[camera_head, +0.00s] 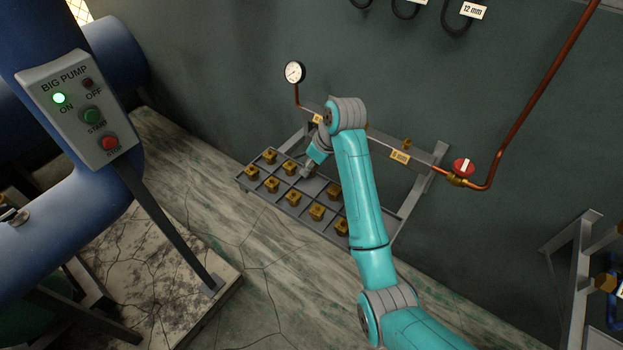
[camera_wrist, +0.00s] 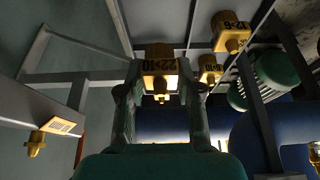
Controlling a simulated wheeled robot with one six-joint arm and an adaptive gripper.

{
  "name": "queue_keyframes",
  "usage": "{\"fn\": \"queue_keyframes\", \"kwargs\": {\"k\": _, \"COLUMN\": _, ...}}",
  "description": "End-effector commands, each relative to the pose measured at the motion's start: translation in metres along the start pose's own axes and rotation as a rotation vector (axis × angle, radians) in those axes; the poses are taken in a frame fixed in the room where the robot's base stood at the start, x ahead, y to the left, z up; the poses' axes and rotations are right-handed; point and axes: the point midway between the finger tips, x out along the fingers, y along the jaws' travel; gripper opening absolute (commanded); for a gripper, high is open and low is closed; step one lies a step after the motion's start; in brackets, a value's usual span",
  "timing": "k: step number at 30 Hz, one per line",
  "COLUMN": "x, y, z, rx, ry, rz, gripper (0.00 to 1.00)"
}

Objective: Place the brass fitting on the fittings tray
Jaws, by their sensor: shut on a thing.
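The brass fitting (camera_wrist: 160,66), marked 22x10, sits between the two fingers of my gripper (camera_wrist: 158,92) in the wrist view. The gripper is shut on it. In the head view my gripper (camera_head: 309,171) points down at the back part of the fittings tray (camera_head: 320,231), and I cannot make out the held fitting there. The tray is a grey rack with divided compartments, also in the wrist view (camera_wrist: 122,28). I cannot tell whether the held fitting touches the tray floor.
Several brass fittings (camera_head: 272,185) stand in other compartments; one labelled fitting (camera_wrist: 230,34) is close by in the wrist view. A rail with yellow labels (camera_head: 400,156) and a copper pipe with a red valve (camera_head: 463,167) run behind. A blue pump (camera_head: 60,190) stands left.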

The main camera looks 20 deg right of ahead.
Motion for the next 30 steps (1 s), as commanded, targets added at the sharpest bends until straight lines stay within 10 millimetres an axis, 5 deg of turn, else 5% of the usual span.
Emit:
{"fn": "queue_keyframes", "kwargs": {"k": 13, "x": 0.039, "y": 0.0, "z": 0.016, "rx": -0.001, "ry": 0.0, "rz": 0.001, "gripper": 0.0}}
{"fn": "queue_keyframes", "kwargs": {"k": 25, "x": 0.044, "y": 0.0, "z": 0.018, "rx": -0.002, "ry": 0.001, "rz": 0.001, "gripper": 0.0}}
{"fn": "queue_keyframes", "kwargs": {"k": 26, "x": 0.044, "y": 0.001, "z": 0.018, "rx": -0.002, "ry": 0.001, "rz": 0.001, "gripper": 0.42}}
{"fn": "queue_keyframes", "kwargs": {"k": 28, "x": 0.044, "y": 0.001, "z": 0.018, "rx": -0.002, "ry": 0.001, "rz": 0.001, "gripper": 0.6}}
{"fn": "queue_keyframes", "kwargs": {"k": 30, "x": 0.044, "y": 0.001, "z": 0.018, "rx": -0.002, "ry": 0.001, "rz": 0.001, "gripper": 0.6}}
